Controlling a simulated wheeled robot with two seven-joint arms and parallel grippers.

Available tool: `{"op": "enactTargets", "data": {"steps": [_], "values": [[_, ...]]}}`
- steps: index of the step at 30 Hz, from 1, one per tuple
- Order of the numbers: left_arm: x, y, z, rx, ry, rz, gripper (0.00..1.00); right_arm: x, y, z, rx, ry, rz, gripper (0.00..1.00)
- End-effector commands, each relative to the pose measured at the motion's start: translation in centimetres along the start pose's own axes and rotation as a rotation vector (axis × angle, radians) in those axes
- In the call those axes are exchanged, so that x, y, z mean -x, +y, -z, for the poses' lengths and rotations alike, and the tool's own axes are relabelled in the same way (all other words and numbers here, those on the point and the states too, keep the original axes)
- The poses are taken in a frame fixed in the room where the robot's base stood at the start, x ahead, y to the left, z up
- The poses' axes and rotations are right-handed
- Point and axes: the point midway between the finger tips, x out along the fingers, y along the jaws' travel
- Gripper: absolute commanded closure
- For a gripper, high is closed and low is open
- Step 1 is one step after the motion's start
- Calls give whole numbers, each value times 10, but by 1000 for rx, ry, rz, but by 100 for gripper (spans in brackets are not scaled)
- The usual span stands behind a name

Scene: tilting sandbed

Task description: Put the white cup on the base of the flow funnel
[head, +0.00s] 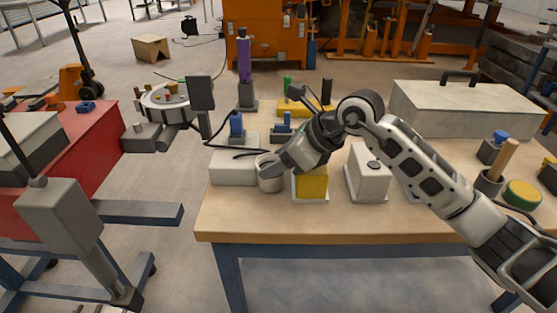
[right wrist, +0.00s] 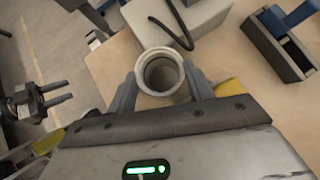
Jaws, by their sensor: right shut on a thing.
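The white cup (head: 270,180), a pale open-topped cylinder, is at the front left of the wooden table. My right gripper (head: 265,168) is shut on it. In the right wrist view the cup (right wrist: 161,74) sits upright between the two fingers (right wrist: 162,90), its mouth facing the camera. I cannot tell whether its underside touches the table. I cannot clearly make out the flow funnel or its base. At the left of the right wrist view, a dark two-pronged form looks like my left gripper (right wrist: 58,90), its prongs apart and empty; the head view does not show it clearly.
Beside the cup stand a pale box (head: 228,172) with a black cable, a yellow block (head: 312,186) and a white block (head: 371,176). A grey lidded case (head: 450,112) is at the back right. A purple column (head: 245,62) stands behind. The table's front strip (head: 320,220) is clear.

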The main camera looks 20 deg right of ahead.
Motion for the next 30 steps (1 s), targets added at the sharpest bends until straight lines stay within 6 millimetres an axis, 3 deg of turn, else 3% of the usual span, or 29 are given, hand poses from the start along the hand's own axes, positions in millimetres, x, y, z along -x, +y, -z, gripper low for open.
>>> {"op": "enactTargets", "data": {"steps": [11, 12, 13, 23, 30], "values": [[-2, 0, -3, 0, 1, 0, 64, -5, 0, 5, 1, -2, 1, 74], [-2, 0, -2, 0, 2, 0, 64, -5, 0, 5, 1, -1, 1, 46], [-1, 0, -2, -1, 2, 0, 64, -5, 0, 5, 1, -1, 1, 40], [2, 1, 6, 0, 8, -1, 64, 0, 0, 0, 0, -1, 1, 40], [0, 1, 3, 1, 5, -1, 64, 42, -2, 2, 2, -2, 7, 40]]}}
